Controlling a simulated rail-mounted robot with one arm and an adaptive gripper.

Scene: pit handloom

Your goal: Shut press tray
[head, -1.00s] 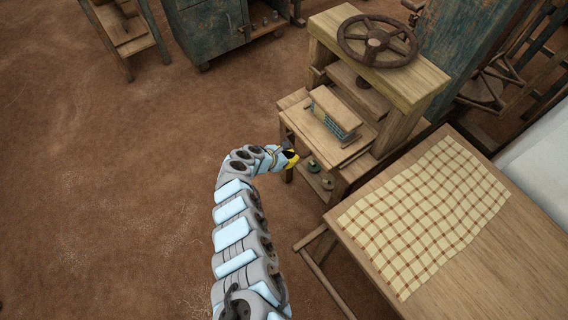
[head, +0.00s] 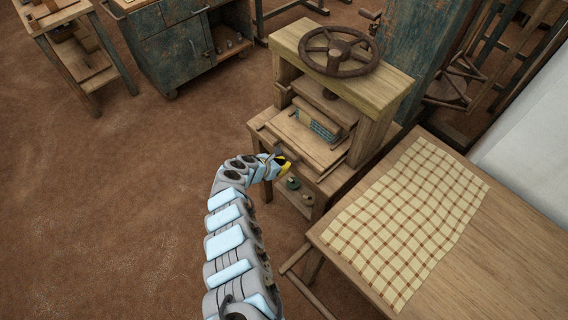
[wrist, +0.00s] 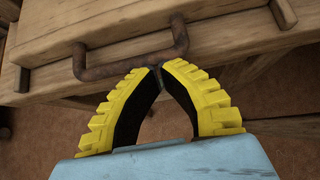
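The press tray (head: 297,138) is a flat wooden board in the wooden press (head: 365,95), which has a rusty handwheel (head: 340,48) on top. The tray carries a wooden block and a blue patterned folded stack (head: 325,126), partly under the press beam. Part of the tray still stands out at the front. In the wrist view the tray's front (wrist: 130,25) has a rusty bar handle (wrist: 100,72). My gripper (wrist: 158,68) has its yellow fingertips together against the handle's lower edge, with nothing visible between them. The head view shows my gripper (head: 284,162) at the tray's front.
A table with a checked cloth (head: 410,210) stands at the right, close to the press. A shelf under the tray holds small round items (head: 293,183). A blue-green cabinet (head: 180,50) and a wooden stand (head: 75,50) are behind. The floor at left is clear.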

